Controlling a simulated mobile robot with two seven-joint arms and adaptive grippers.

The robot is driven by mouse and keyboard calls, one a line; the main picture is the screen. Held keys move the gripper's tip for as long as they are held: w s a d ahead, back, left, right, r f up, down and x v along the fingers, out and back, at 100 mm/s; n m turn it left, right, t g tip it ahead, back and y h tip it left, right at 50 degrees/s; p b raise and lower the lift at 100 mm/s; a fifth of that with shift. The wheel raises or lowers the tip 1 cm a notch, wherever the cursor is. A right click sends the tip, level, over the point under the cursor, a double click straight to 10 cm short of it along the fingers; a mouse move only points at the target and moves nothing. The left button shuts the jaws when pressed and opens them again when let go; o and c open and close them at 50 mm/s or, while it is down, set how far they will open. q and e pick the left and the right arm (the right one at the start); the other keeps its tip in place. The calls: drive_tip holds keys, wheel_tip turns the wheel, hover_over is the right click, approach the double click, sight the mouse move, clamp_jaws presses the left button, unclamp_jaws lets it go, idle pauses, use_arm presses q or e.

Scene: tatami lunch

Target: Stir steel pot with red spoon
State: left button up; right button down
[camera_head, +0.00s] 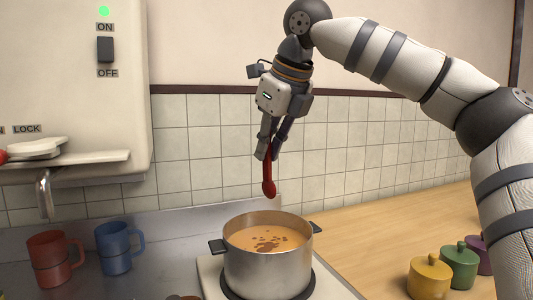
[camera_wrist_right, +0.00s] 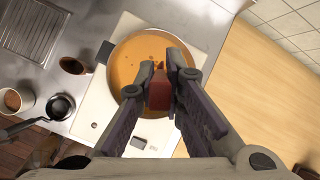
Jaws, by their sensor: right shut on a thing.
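The steel pot (camera_head: 267,270) stands on a burner and holds orange soup (camera_head: 262,241) with brown bits floating in it. My right gripper (camera_head: 268,152) is above the pot, shut on the red spoon (camera_head: 268,186). The spoon hangs bowl down, and its bowl is above the soup, apart from it. In the right wrist view the red spoon handle (camera_wrist_right: 158,92) is between the fingertips, with the pot's soup (camera_wrist_right: 128,50) behind it; the spoon's bowl is hidden there. My left gripper is not in view.
A red mug (camera_head: 50,262) and a blue mug (camera_head: 115,250) stand left of the pot. Yellow (camera_head: 429,278), green (camera_head: 459,266) and purple (camera_head: 484,256) lidded jars stand at the right. A wall unit (camera_head: 70,80) with a tap hangs at the left. The wooden counter (camera_head: 365,240) is clear behind the jars.

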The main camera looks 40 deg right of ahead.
sight(265, 185)
drive_tip(key=f, duration=0.1)
drive_tip(key=a+f+b, duration=0.1)
drive_tip(key=f, duration=0.1)
drive_tip(key=s+f+b, duration=0.1)
drive_tip(key=f, duration=0.1)
drive_tip(key=shift+a+f, duration=0.15)
drive_tip(key=shift+a, duration=0.15)
drive_tip(key=shift+s+f, duration=0.15)
drive_tip(key=shift+f, duration=0.05)
drive_tip(key=shift+d+f, duration=0.15)
drive_tip(key=shift+f, duration=0.55)
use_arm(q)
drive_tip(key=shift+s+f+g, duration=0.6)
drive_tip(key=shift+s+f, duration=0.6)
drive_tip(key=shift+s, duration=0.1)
use_arm(e)
wheel_tip(265, 185, down, 9)
drive_tip(key=w+d, duration=0.1)
drive_tip(key=shift+w+d, duration=0.2)
drive_tip(key=shift+a, duration=0.1)
